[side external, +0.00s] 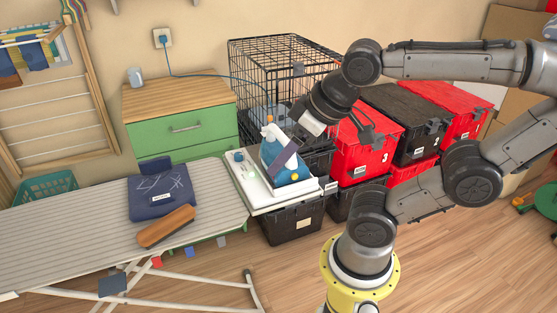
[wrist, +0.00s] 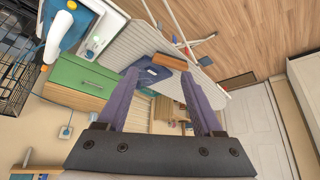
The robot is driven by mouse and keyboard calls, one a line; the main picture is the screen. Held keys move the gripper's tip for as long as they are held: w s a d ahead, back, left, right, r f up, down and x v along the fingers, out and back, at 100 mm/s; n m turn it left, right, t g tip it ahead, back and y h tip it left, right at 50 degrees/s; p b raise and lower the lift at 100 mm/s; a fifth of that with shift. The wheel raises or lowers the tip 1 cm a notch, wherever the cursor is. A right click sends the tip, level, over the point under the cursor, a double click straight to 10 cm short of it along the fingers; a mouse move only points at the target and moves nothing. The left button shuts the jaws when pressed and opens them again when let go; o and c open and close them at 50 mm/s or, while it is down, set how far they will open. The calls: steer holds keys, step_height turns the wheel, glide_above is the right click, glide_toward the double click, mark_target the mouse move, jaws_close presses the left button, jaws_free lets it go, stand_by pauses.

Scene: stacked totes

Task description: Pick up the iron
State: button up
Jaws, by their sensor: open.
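The iron (side external: 270,150) is blue with a white handle and a yellow dial. It rests on a white board at the end of the ironing board, in the middle of the side view. In the wrist view the iron (wrist: 58,30) shows at the upper left, cut by the frame edge and outside the space between my fingers. My gripper (wrist: 160,76) is open, with purple fingers apart and nothing between them. In the side view one purple finger overlaps the iron; I cannot tell whether it touches.
The ironing board (side external: 60,235) carries folded navy cloth (side external: 150,200) and a wooden brush (side external: 166,227). A black wire cage (side external: 265,65) stands behind the iron, and stacked red and black totes (side external: 357,150) stand to its right. A green drawer cabinet (side external: 165,138) stands behind the board.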

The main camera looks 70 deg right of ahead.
steer(key=w+d+r+m+h, duration=0.2)
steer(key=w+d+r, duration=0.15)
steer(key=w, duration=0.25)
steer(key=m+g+h, duration=0.2)
steer(key=m+g, duration=0.3)
steer(key=m, duration=0.1)
glide_above(278, 130)
steer(key=s+a, duration=0.1)
steer(key=a, duration=0.4)
step_height(278, 130, down, 7)
steer(key=shift+t, duration=0.3)
steer(key=x, duration=0.8)
steer(key=shift+s+d, duration=0.2)
steer(key=shift+d, duration=0.05)
steer(key=shift+s+x, duration=0.15)
steer(key=shift+x, duration=1.15)
steer(key=shift+s+x, duration=0.1)
steer(key=shift+x, duration=1.15)
steer(key=shift+a+f, duration=0.1)
jaws_close()
